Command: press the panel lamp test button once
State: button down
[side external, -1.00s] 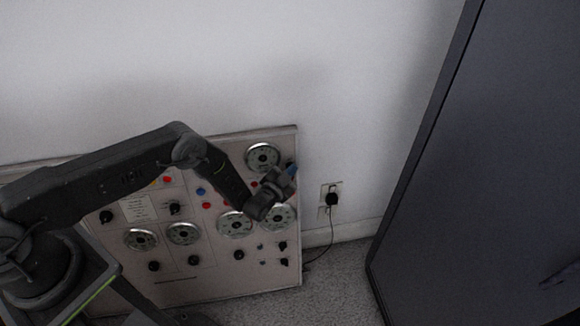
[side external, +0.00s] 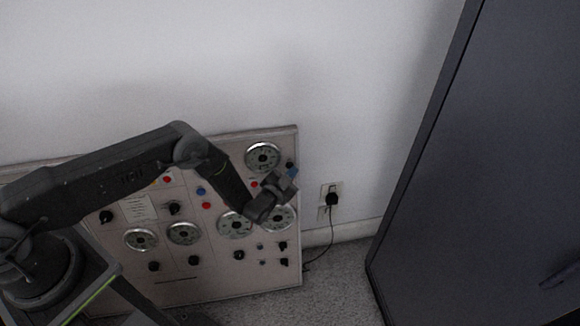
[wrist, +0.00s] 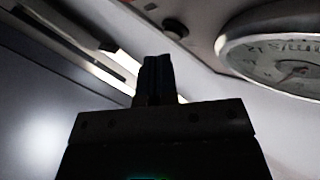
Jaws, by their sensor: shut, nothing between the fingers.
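The light control panel (side external: 215,268) leans against the wall behind my arm, with gauges, knobs and coloured buttons. I cannot tell which control is the lamp test button. A blue button (side external: 200,190) and a red button (side external: 206,205) show left of my wrist, and another red one (side external: 254,184) is close beside it. My gripper (side external: 292,173) is shut and empty in front of the panel's right edge, just below a dark knob (side external: 290,164). In the wrist view the shut fingers (wrist: 157,75) point toward dark controls (wrist: 175,27); contact cannot be judged.
A round gauge (side external: 263,157) sits left of my fingertips and looms at right in the wrist view (wrist: 282,58). A wall outlet with a black plug (side external: 332,198) is right of the panel. A large dark cabinet (side external: 480,170) fills the right side.

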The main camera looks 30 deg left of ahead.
jog(key=shift+s+d, duration=0.1)
jog(key=shift+d, duration=0.05)
jog(key=s+d, duration=0.1)
jog(key=s+d+r, duration=0.1)
jog(key=s+d, duration=0.1)
jog(key=shift+s+d, duration=0.2)
dwell(0.4)
dwell(0.6)
